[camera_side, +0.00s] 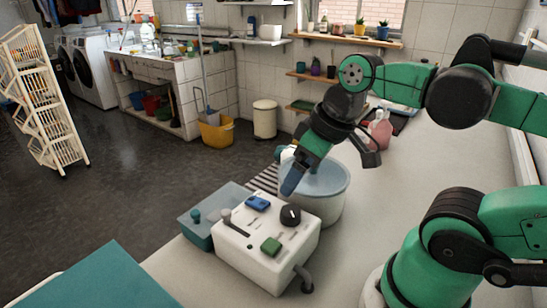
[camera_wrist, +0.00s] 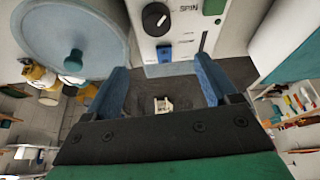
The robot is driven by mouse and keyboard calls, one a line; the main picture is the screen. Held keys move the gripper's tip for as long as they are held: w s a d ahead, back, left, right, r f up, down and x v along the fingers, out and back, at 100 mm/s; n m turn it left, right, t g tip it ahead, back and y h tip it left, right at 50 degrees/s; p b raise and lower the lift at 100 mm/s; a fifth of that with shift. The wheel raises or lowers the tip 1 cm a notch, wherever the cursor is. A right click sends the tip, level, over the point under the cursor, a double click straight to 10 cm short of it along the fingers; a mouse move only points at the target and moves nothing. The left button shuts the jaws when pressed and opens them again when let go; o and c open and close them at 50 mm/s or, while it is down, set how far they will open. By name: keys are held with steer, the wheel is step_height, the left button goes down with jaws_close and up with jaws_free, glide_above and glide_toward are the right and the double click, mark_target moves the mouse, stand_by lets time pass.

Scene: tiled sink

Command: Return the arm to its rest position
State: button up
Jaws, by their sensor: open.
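My green and black arm reaches in from the right in the side view. My gripper (camera_side: 291,184) points down above the back edge of a white control box, near its black knob. In the wrist view my gripper (camera_wrist: 162,84) has its two blue fingers wide apart with nothing between them. The control box (camera_side: 245,255) carries a black dial (camera_side: 290,215), a blue switch (camera_side: 257,202), a green button (camera_side: 271,246) and a lever in a slot. The wrist view shows the dial (camera_wrist: 155,17), the blue switch (camera_wrist: 164,52) and the word SPIN.
A round tub with a pale blue lid (camera_side: 325,178) stands right behind the box, close to my gripper. A teal tray (camera_side: 199,235) is at the box's left. A pink bottle (camera_side: 380,130) stands farther back. The pale counter (camera_side: 425,160) is largely clear at right.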

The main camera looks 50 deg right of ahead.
steer(key=shift+r, duration=0.95)
steer(key=w+f+t, duration=0.1)
steer(key=w+f, duration=0.1)
steer(key=w+a+f+m+t, duration=0.1)
steer(key=w+f, duration=0.1)
steer(key=w, duration=0.1)
steer(key=shift+a+t, duration=0.15)
steer(key=shift+t, duration=0.15)
steer(key=shift+c, duration=0.2)
